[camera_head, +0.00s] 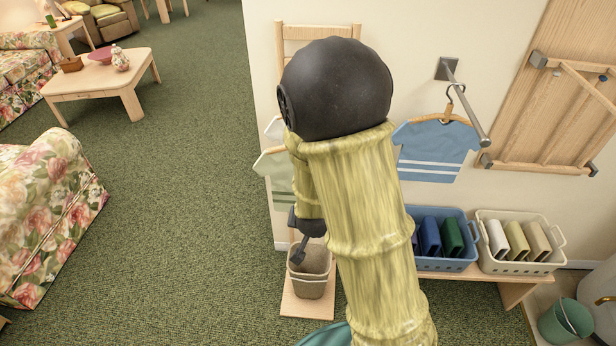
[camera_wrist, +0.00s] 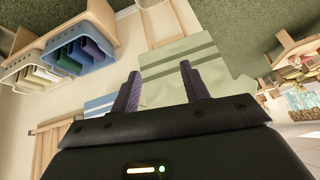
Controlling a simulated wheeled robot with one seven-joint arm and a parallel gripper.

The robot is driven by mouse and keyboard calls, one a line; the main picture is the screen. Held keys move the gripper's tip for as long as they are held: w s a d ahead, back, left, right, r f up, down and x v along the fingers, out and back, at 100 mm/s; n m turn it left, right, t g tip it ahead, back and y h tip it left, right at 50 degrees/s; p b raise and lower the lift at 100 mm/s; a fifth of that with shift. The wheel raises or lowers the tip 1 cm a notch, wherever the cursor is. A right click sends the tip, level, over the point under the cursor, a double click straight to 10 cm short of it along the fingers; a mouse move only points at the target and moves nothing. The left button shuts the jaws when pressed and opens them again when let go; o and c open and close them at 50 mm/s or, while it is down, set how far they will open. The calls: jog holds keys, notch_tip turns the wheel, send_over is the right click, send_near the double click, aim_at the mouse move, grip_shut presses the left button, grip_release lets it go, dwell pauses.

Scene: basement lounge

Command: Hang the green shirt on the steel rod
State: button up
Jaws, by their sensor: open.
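The green shirt (camera_head: 279,184), pale green with darker bands, hangs on a wooden hanger left of my arm, which hides much of it. In the wrist view the green shirt (camera_wrist: 180,72) lies beyond my fingers; contact cannot be made out. My gripper (camera_head: 299,247) is low beside the shirt in the head view; the wrist view shows the gripper (camera_wrist: 160,70) with its two fingers apart. The steel rod (camera_head: 468,105) juts from the wall to the right of my arm. A blue shirt (camera_head: 436,150) hangs from it on a hanger.
A blue basket (camera_head: 468,251) and a cream basket (camera_head: 517,268) with folded items sit on a low bench. A small bin (camera_head: 311,286) stands below my gripper. A wooden rack (camera_head: 560,90) is on the wall at right. Open carpet lies at left.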

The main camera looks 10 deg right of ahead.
jog(key=w+a+r+n+t+h+p, duration=0.1)
jog(key=w+r+t+h+p, duration=0.3)
jog(key=r+t, duration=0.4)
jog(key=a+t, duration=0.1)
jog(key=t, duration=0.3)
jog(key=shift+w+h, duration=0.35)
jog(key=shift+h, duration=0.05)
jog(key=shift+w+f, duration=0.1)
jog(key=shift+f, duration=0.05)
jog(key=w+b, duration=0.1)
jog(key=b, duration=0.3)
jog(key=shift+w+b, duration=0.1)
jog(key=shift+b, duration=0.25)
jog(key=shift+w+b, duration=0.15)
jog(key=shift+b, duration=0.65)
jog(key=b, duration=0.5)
jog(key=shift+w+d, duration=0.35)
jog(key=shift+d, duration=0.05)
